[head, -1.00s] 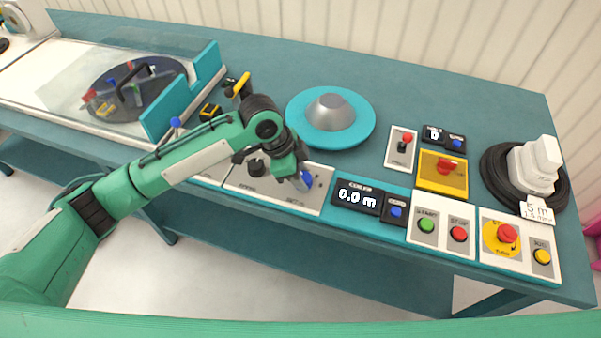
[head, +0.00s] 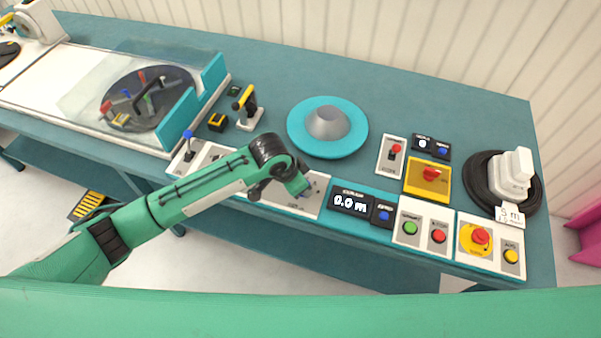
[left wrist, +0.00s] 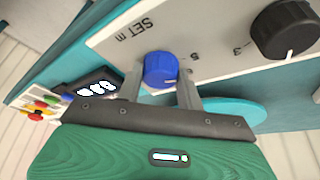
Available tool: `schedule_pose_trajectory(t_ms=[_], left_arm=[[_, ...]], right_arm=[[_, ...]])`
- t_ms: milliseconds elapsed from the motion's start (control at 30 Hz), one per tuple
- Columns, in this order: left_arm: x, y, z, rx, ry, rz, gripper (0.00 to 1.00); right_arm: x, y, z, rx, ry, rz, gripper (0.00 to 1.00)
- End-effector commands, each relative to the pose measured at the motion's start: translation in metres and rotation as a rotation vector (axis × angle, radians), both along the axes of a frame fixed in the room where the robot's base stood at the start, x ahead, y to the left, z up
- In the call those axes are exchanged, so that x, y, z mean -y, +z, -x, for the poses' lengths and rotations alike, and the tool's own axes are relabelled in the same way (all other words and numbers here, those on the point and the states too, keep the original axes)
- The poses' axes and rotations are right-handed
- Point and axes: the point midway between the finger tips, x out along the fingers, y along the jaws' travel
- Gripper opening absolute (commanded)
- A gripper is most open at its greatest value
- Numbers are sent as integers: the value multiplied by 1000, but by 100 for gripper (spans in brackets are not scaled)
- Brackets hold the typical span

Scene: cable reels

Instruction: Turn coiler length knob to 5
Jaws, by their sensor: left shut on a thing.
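The blue length knob (left wrist: 160,70) stands on a white panel (left wrist: 118,40) marked "SET m", with printed numbers 5 and 3 beside it. My left gripper (left wrist: 160,82) has one finger on each side of the blue knob and is shut on it. A small pale mark shows low on the knob; I cannot tell exactly which number it points to. In the head view my left gripper (head: 304,188) reaches down to the panel and mostly hides the knob. The length display (head: 351,202) reads 0.0 m. My right gripper is not in view.
A black knob (left wrist: 285,28) with a white pointer sits beside the blue one. Right of the display are a blue button (head: 384,215), green start (head: 409,228), red stop (head: 438,236) and an emergency stop (head: 480,236). A turquoise disc (head: 345,148) lies behind the panel.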

Motion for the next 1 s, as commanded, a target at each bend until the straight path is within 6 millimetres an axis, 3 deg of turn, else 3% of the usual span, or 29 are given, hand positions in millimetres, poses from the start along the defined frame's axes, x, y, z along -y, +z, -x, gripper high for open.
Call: schedule_pose_trajectory(t_ms=[33,300,867,900,1000], left_arm=[[1,7,1,-1,28,2,14],[1,4,0,2,139,3,14],[1,2,-1,4,173,4,14],[1,2,-1,4,173,4,43],[1,1,0,3,173,3,59]], right_arm=[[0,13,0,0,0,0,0],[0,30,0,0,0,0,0],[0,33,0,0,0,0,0],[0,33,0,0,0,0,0],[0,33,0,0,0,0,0]])
